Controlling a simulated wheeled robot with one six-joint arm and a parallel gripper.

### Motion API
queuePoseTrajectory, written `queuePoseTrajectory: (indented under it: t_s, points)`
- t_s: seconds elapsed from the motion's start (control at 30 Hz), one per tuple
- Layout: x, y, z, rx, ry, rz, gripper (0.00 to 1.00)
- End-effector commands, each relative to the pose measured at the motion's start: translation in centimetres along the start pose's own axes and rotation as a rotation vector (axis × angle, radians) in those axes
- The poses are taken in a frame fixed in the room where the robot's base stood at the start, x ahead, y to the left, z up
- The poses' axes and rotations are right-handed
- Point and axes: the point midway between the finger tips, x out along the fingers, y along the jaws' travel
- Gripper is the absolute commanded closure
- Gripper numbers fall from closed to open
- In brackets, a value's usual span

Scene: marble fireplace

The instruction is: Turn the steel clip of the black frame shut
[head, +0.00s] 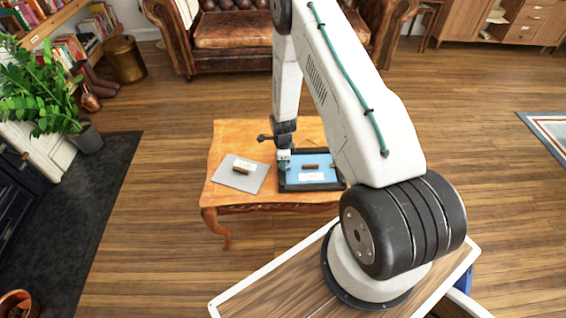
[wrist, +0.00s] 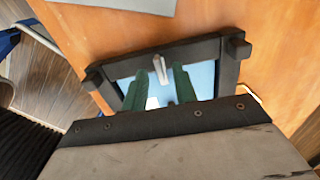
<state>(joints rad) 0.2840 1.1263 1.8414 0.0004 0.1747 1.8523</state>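The black frame (head: 312,187) lies flat on the wooden table, with a light blue panel inside it; its rim also shows in the wrist view (wrist: 204,50). The steel clip (wrist: 159,68) is a small pale bar at the frame side nearest the grey board. It points inward from the rim over the panel. My gripper (wrist: 159,72) has two green fingers spread apart, with the clip showing between their tips; I cannot tell whether they touch it. In the head view my gripper (head: 284,168) is at the frame's left side, where the clip is hidden.
A grey board (head: 233,182) with a small brown block (head: 242,170) and a white label lies left of the frame. Another brown block (head: 311,167) lies on the blue panel. The orange wooden table (head: 228,134) has bare room at its back left.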

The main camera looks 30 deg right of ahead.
Motion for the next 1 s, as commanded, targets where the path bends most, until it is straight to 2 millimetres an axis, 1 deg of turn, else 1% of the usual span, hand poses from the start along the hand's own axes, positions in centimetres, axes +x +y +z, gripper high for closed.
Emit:
queuePoseTrajectory:
  t_s: [0.2,0.3,0.4,0.6,1.0]
  points:
    - [-3.8,-0.2,0.1,0.0,-0.001,-0.004,0.72]
    - [-5.4,-0.1,0.0,0.0,-0.001,-0.004,0.72]
    - [-6.5,-0.1,0.0,0.0,-0.001,-0.003,0.72]
    - [-7.3,0.0,0.0,0.0,0.0,-0.001,0.72]
    - [-7.3,0.0,0.0,0.0,0.0,-0.001,0.72]
